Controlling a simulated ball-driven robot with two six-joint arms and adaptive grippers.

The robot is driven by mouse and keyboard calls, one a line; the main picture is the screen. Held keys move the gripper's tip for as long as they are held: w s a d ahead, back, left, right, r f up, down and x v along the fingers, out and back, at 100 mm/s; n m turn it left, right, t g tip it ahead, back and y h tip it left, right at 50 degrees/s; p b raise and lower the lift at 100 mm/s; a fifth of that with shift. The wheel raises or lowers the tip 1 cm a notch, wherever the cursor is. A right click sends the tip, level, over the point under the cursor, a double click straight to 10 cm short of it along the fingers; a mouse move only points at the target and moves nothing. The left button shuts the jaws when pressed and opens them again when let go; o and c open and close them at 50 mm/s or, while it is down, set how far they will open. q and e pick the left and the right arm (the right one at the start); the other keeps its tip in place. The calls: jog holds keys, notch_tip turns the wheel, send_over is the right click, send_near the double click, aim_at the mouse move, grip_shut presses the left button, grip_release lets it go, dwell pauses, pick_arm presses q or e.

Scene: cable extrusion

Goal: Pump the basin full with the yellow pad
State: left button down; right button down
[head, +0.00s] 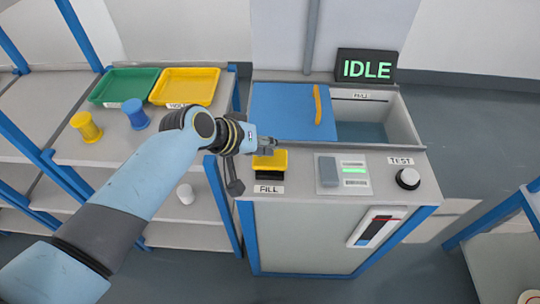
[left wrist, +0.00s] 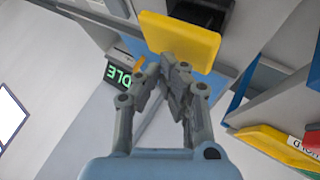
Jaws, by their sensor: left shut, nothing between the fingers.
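The yellow pad (head: 270,160) sits on a black block above the FILL label (head: 268,189) on the machine's front ledge. In the left wrist view the yellow pad (left wrist: 180,40) fills the top middle, just past my fingertips. My left gripper (head: 270,146) is shut and empty, its tips at the pad's back edge; I cannot tell whether they touch it. It also shows in the left wrist view (left wrist: 172,62). The basin (head: 372,130) lies behind, partly covered by a blue lid (head: 290,110) with an orange handle (head: 318,105). My right gripper is not in view.
A black display (head: 365,66) reads IDLE. A grey switch panel (head: 343,174) with a green light and a TEST knob (head: 408,178) are right of the pad. Green (head: 124,86) and yellow (head: 186,86) trays and two spools stand on the left shelf.

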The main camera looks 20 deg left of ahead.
pick_arm(q)
jog(key=shift+f, duration=0.25)
jog(key=shift+f+b, duration=0.6)
jog(key=shift+f, duration=0.05)
dwell(0.6)
jog(key=shift+f+b, duration=0.3)
jog(key=shift+f, duration=0.25)
jog(key=shift+r, duration=0.1)
dwell(0.5)
jog(key=shift+r, duration=0.15)
notch_tip(320, 180, up, 3)
jog(key=p, duration=0.4)
jog(key=shift+r, duration=0.15)
jog(key=shift+r, duration=0.1)
